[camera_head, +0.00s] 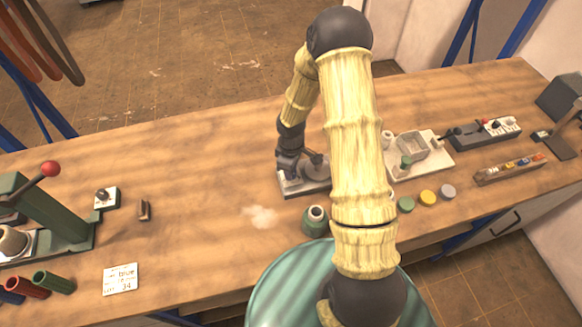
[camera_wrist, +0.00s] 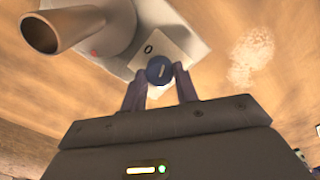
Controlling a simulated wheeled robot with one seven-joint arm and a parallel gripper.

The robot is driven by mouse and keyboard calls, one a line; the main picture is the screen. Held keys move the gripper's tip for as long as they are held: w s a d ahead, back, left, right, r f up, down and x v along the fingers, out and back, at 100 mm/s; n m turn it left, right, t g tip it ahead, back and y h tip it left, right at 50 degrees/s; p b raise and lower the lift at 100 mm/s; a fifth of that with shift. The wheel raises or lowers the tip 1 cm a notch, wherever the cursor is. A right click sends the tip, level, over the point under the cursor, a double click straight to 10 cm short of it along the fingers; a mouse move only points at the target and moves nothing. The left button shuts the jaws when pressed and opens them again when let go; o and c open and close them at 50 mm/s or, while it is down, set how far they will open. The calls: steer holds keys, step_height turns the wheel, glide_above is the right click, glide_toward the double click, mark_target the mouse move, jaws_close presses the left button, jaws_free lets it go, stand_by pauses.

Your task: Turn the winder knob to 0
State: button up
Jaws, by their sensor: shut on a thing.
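The winder (camera_head: 316,188) stands near the middle of the bench in the head view, partly hidden by my arm. In the wrist view, its grey body (camera_wrist: 190,22) carries a pale plate marked "0" (camera_wrist: 149,48). The round dark blue winder knob (camera_wrist: 159,70) sits beside that mark, with a short light line on its face. The line is slightly tilted; I cannot tell exactly which way it points. My gripper (camera_wrist: 159,76) is shut on the knob, one finger on each side. In the head view my gripper (camera_head: 288,168) is over the winder's left end, and the knob is hidden.
A green-and-white jar (camera_head: 315,222) stands in front of the winder. A white tray (camera_head: 432,160) and several round lids (camera_head: 428,197) lie to the right. A green press (camera_head: 50,210) and a small switch box (camera_head: 107,198) stand left. Bench between is mostly clear.

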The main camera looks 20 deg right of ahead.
steer(key=n+p, duration=0.1)
steer(key=n, duration=0.4)
steer(key=shift+r+n, duration=0.1)
steer(key=shift+n, duration=0.2)
steer(key=n+p, duration=0.2)
steer(key=n, duration=0.2)
steer(key=shift+n, duration=0.3)
steer(key=o, duration=1)
step_height(320, 180, up, 17)
steer(key=shift+r+b, duration=0.15)
steer(key=shift+b, duration=0.15)
